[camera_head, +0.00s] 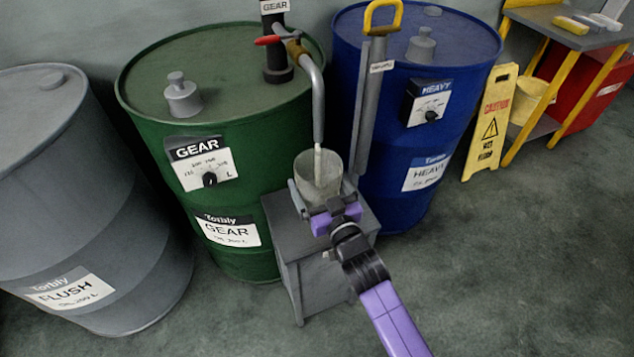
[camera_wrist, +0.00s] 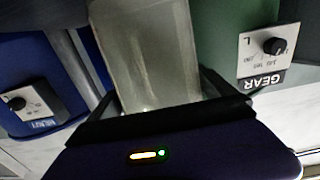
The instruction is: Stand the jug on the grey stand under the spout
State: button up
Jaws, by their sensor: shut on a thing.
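The jug (camera_head: 318,172) is a pale, see-through container, upright at the grey stand (camera_head: 322,268), under the end of the metal spout (camera_head: 318,110). My gripper (camera_head: 327,206) is shut on the jug from the front. In the wrist view the jug (camera_wrist: 150,55) fills the middle between the dark fingers of my gripper (camera_wrist: 160,115). The gripper hides the jug's lower part in the head view, so I cannot tell whether its base touches the stand top. The spout rises from the green GEAR drum (camera_head: 215,110).
A blue HEAVY drum (camera_head: 400,140) stands right behind the stand, with a grey tube and yellow handle (camera_head: 383,15) beside it. A grey FLUSH drum (camera_head: 85,200) is at left. A yellow caution sign (camera_head: 490,125) and a bench (camera_head: 565,30) are at right. Front right floor is clear.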

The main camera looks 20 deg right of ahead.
jog(key=o, duration=1.1)
jog(key=shift+f, duration=0.15)
jog(key=shift+c, duration=0.2)
jog(key=shift+o, duration=0.2)
jog(key=shift+r, duration=0.2)
jog(key=s, duration=1.2)
jog(key=shift+b, duration=0.3)
jog(key=s+f+g, duration=0.1)
jog(key=s+f, duration=0.1)
jog(key=s, duration=1.4)
jog(key=s+r+g, duration=0.1)
jog(key=s+r, duration=0.3)
jog(key=s, duration=0.4)
jog(key=s+r+g, duration=0.1)
jog(key=s+r, duration=0.2)
jog(key=s, duration=0.5)
jog(key=shift+r, duration=0.4)
